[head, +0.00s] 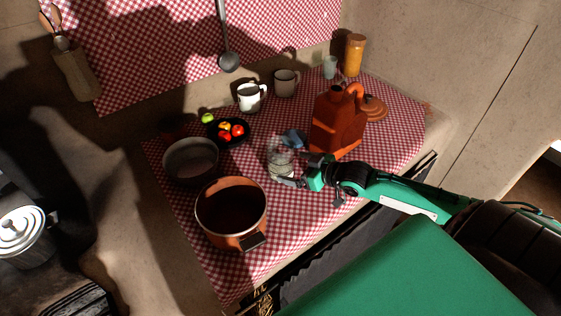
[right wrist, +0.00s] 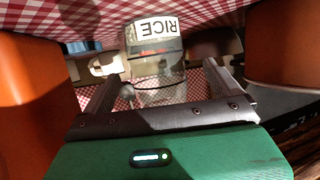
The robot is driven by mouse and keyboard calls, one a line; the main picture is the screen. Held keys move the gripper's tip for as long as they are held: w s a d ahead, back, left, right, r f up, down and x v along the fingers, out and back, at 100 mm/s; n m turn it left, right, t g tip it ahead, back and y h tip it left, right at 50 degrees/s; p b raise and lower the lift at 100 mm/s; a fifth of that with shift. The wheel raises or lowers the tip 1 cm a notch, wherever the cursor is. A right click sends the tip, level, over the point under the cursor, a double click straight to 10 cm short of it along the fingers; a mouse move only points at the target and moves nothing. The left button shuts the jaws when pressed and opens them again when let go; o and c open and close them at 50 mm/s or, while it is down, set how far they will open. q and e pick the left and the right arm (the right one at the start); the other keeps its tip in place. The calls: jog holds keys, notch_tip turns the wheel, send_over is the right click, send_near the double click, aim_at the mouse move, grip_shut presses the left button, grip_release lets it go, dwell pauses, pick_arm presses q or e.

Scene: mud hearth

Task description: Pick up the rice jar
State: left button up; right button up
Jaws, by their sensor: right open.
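The rice jar (head: 280,160) is a clear glass jar standing on the red-checked cloth. In the right wrist view the jar (right wrist: 158,72) shows upside down, with a white label reading RICE. My right gripper (head: 298,170) reaches in from the right at the jar's side. Its fingers are open, and in the right wrist view the jar lies in the gap between the fingertips (right wrist: 164,78). I cannot tell whether either finger touches the glass. My left gripper is not in view.
A copper pot (head: 232,240) stands front left of the jar, a grey pan (head: 190,178) left. A black plate of vegetables (head: 238,143) and white mug (head: 250,104) are behind. An orange-brown box-shaped vessel (head: 335,128) is close at right. Cloth (head: 320,215) is clear in front.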

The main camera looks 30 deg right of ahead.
aim_at(291, 162)
jog(key=shift+w+a, duration=0.1)
jog(key=shift+w, duration=0.5)
jog(key=x, duration=0.2)
jog(key=shift+w+p, duration=0.4)
jog(key=shift+w, duration=0.05)
jog(key=shift+w+a+f, duration=0.15)
jog(key=shift+w+f, duration=0.15)
jog(key=shift+w, duration=0.25)
jog(key=shift+c, duration=0.6)
jog(key=c, duration=1.1)
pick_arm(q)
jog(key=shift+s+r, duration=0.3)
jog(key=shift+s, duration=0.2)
pick_arm(e)
jog(key=shift+c, duration=0.5)
jog(key=shift+r, duration=0.15)
